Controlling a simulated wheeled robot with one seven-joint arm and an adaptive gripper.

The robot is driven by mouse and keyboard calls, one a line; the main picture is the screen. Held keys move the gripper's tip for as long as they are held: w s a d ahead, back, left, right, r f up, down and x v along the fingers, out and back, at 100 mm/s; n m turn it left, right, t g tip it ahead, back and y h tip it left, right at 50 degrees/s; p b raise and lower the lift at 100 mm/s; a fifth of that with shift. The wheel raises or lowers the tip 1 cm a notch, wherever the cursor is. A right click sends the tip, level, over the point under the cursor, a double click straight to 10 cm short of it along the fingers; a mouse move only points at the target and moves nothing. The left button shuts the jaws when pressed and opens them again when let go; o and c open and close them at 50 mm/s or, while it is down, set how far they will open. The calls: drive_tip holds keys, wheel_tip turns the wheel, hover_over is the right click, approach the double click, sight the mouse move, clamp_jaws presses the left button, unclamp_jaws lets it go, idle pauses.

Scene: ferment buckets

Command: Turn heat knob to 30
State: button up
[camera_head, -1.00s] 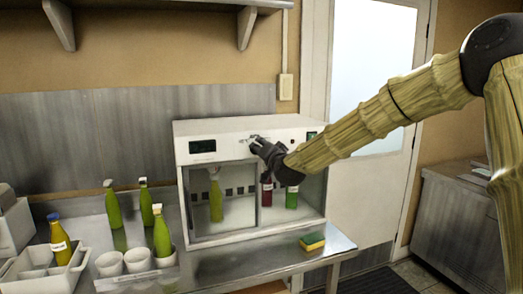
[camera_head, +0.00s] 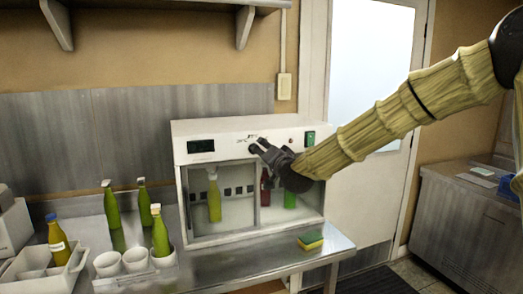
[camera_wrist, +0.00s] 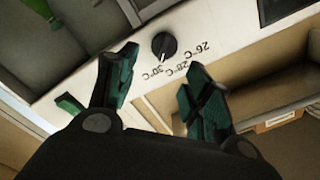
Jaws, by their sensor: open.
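The heat knob (camera_wrist: 164,45) is a round black dial on the white front panel (camera_wrist: 225,25). In the wrist view it lies just beyond and between my fingertips, with upside-down marks for 26, 28 and 30 °C beside it. A pale pointer mark shows on it, but I cannot tell surely which number it points to. My gripper (camera_wrist: 162,62) is open, its two dark green-black fingers apart with nothing between them. In the head view my gripper (camera_head: 254,144) is at the upper front of the white heated cabinet (camera_head: 240,128) and hides the knob.
The cabinet has a dark display (camera_head: 201,146), a green switch (camera_head: 309,138) and bottles behind glass. A sponge (camera_head: 311,239) lies on the steel counter (camera_head: 280,258). Green bottles (camera_head: 111,209), white cups (camera_head: 136,260) and a white bin (camera_head: 40,270) stand left.

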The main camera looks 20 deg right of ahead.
drive_tip(key=s, duration=0.7)
drive_tip(key=shift+d, duration=0.15)
drive_tip(key=s+a+f+n+g, duration=0.1)
drive_tip(key=s+a+f+g, duration=0.1)
drive_tip(key=f, duration=1)
drive_tip(key=s+a+f+n+g, duration=0.1)
drive_tip(key=s+a+f+g, duration=0.1)
drive_tip(key=f, duration=1)
drive_tip(key=s+a+f+n+g, duration=0.1)
drive_tip(key=s+f+g, duration=0.1)
drive_tip(key=s+f, duration=0.35)
drive_tip(key=s+f+n+g, duration=0.1)
drive_tip(key=s+f, duration=0.1)
drive_tip(key=f, duration=0.6)
drive_tip(key=s+a+f+g, duration=0.1)
drive_tip(key=s+f+g, duration=0.1)
drive_tip(key=s+f, duration=0.35)
drive_tip(key=s+f+n+g, duration=0.1)
drive_tip(key=s+f+g, duration=0.2)
drive_tip(key=s+f, duration=0.4)
drive_tip(key=s+f+n+g, duration=0.2)
drive_tip(key=s+f, duration=0.6)
drive_tip(key=s, duration=0.8)
drive_tip(key=s+f+n+g, duration=0.1)
drive_tip(key=s+f+g, duration=0.3)
drive_tip(key=s+f, duration=0.4)
drive_tip(key=s, duration=0.3)
drive_tip(key=shift+s+f+h, duration=0.2)
drive_tip(key=shift+s+h, duration=0.05)
drive_tip(key=shift+h, duration=0.05)
